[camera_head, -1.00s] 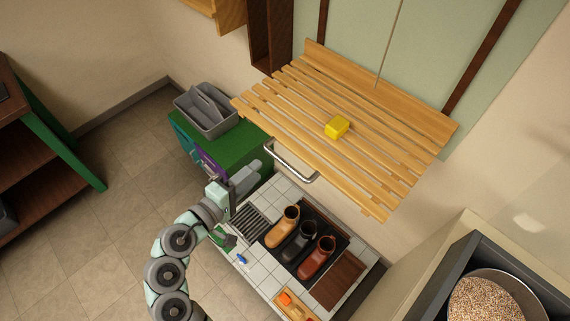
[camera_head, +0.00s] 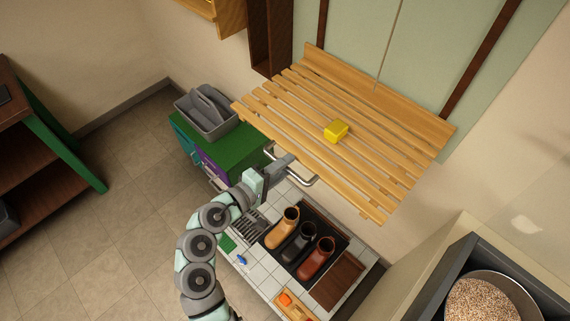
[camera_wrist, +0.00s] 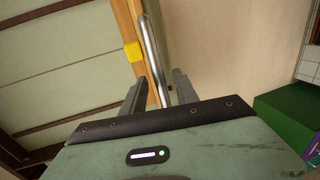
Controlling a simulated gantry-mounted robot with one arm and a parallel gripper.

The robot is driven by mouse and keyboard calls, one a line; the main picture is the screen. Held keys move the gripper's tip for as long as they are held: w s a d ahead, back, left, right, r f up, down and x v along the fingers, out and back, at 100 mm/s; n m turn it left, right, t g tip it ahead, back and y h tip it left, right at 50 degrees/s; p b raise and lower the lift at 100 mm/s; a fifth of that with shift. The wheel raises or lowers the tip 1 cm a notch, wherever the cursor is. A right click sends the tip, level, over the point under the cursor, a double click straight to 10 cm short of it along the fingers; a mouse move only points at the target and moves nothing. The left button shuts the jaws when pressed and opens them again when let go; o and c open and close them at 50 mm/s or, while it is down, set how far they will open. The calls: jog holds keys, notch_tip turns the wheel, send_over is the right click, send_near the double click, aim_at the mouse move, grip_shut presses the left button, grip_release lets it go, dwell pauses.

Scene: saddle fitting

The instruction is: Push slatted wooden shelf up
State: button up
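The slatted wooden shelf (camera_head: 385,95) is fixed at the wall in the head view, with its slats spread out over the tiled counter. A metal bar handle (camera_head: 306,181) hangs at its front edge. My gripper (camera_head: 287,161) is at the handle and overlaps its middle in the head view. In the wrist view my gripper (camera_wrist: 156,88) is open, with the handle (camera_wrist: 152,50) lying between the lines of its two fingers. I cannot tell if a finger touches the bar.
Below the shelf, several boots (camera_head: 300,242) stand on a dark mat on the tiled counter (camera_head: 262,270). A green cabinet (camera_head: 238,150) with a grey caddy (camera_head: 207,112) stands to the left. A pan of grain (camera_head: 483,300) is at lower right. Open floor lies left of my arm.

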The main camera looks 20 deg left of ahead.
jog(key=shift+w+d, duration=0.1)
jog(key=shift+w, duration=0.1)
jog(key=shift+c, duration=0.6)
grip_shut()
dwell(0.8)
